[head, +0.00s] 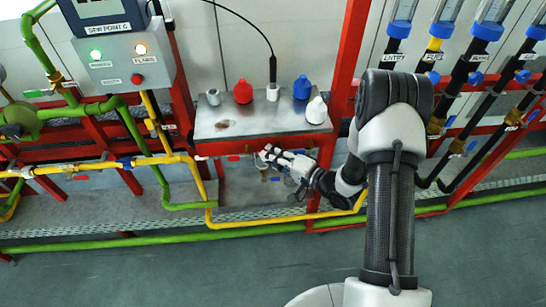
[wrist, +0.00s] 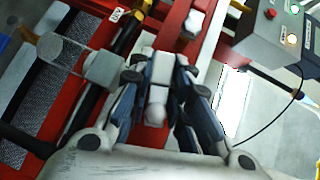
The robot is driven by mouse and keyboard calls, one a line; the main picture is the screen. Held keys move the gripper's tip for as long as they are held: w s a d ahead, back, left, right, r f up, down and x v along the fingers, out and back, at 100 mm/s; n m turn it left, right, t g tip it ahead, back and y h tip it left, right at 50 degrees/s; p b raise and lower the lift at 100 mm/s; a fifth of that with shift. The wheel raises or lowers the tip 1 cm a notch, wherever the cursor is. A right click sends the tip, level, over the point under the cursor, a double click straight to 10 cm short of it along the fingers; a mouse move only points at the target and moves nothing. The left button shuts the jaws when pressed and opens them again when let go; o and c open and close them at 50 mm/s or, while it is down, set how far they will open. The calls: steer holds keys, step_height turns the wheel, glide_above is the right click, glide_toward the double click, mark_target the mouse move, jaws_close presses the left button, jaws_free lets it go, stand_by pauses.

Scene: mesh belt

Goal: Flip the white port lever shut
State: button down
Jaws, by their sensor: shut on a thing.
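My gripper (head: 268,153) is at the red rail just below the front edge of the metal shelf. In the wrist view its fingers (wrist: 160,72) close on a pale piece, which I take to be the white port lever (wrist: 148,53). A red handle (head: 233,158) and a blue handle (head: 276,179) sit near the gripper.
The metal shelf (head: 225,126) above holds red, blue and white bottles. A yellow pipe (head: 260,220) runs below the gripper. A control box (head: 125,62) stands at upper left. Black hoses and flow tubes are at the right. The floor in front is clear.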

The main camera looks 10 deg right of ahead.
steer(key=shift+r+m+t+y+b, duration=0.35)
steer(key=shift+m+t+y, duration=0.25)
steer(key=shift+m+y, duration=0.25)
steer(key=c, duration=1.5)
jaws_free()
steer(key=v, duration=1.2)
steer(key=shift+s+a, duration=0.1)
